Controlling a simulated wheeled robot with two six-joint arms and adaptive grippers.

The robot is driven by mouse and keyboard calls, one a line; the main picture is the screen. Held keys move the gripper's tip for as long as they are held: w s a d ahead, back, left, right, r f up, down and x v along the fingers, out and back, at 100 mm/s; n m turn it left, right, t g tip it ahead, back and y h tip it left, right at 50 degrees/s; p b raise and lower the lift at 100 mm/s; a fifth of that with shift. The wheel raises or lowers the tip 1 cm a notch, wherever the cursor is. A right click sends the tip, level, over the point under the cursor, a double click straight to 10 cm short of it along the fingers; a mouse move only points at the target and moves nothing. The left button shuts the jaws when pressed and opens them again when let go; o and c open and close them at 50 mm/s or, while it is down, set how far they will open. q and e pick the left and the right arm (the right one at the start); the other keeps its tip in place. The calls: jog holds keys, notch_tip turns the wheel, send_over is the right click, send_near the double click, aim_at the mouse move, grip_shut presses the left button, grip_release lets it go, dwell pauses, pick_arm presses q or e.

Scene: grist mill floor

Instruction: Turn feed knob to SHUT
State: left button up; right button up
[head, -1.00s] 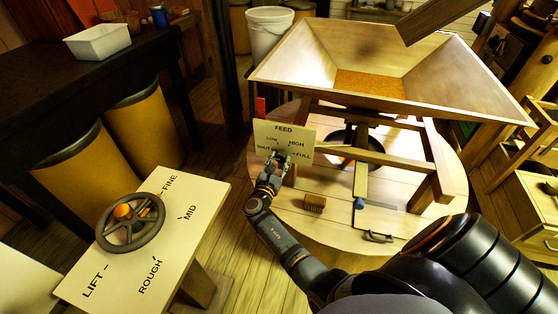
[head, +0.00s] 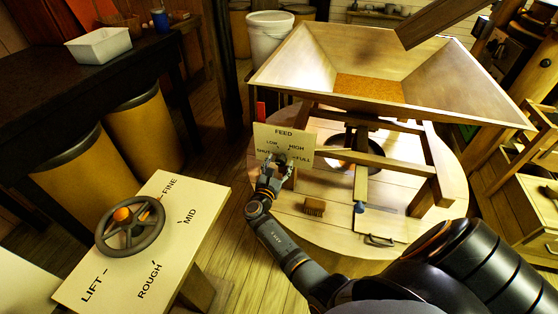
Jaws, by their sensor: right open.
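The feed panel (head: 268,132) is a cream board on the front of the hopper frame, marked FEED, SHUT, LOW, HIGH and FULL. The feed knob (head: 281,157) is a small dark shape at the middle of the marks, mostly hidden by my right gripper. My right gripper (head: 278,164) is open, with its fingers at the knob; I cannot tell whether they touch it. The knob's pointer is too small and covered to read. My left gripper is not in view.
The wooden hopper (head: 300,65) with grain stands above the round millstone cover (head: 330,235). A handwheel (head: 130,232) sits on the LIFT board (head: 205,195) at left. A dark bench (head: 60,85) holds a white tub (head: 98,46).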

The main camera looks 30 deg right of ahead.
notch_tip(320, 180, up, 10)
jog(key=shift+f, duration=0.2)
dwell(0.4)
